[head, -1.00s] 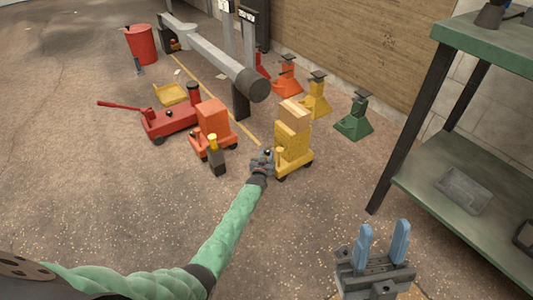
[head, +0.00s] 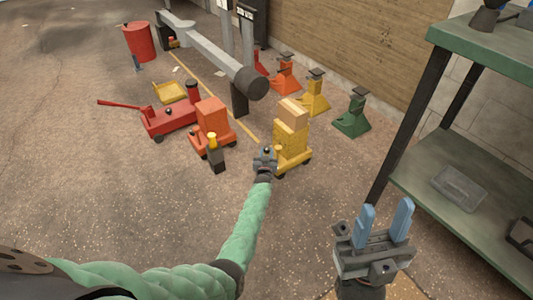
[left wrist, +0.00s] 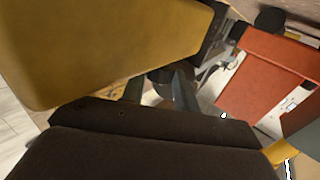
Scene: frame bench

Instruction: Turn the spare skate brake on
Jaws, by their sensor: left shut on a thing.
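The yellow skate (head: 290,148) stands on the floor with light brown blocks (head: 293,111) on top. My left gripper (head: 265,160) is at its left side, low down, shut on what looks like its brake lever. A dark knob shows at the jaws, but the lever is mostly hidden. In the left wrist view the skate's yellow body (left wrist: 110,45) fills the upper left, close to the dark fingers (left wrist: 160,92). An orange skate (head: 212,125) stands to the left. My right gripper (head: 384,222) is open and empty, its blue fingers apart.
A red floor jack (head: 168,121) and a yellow tray (head: 170,92) lie left of the orange skate. A grey beam (head: 210,52) runs behind. Orange, yellow and green (head: 353,118) stands line the wall. A green shelf bench (head: 455,190) is at right.

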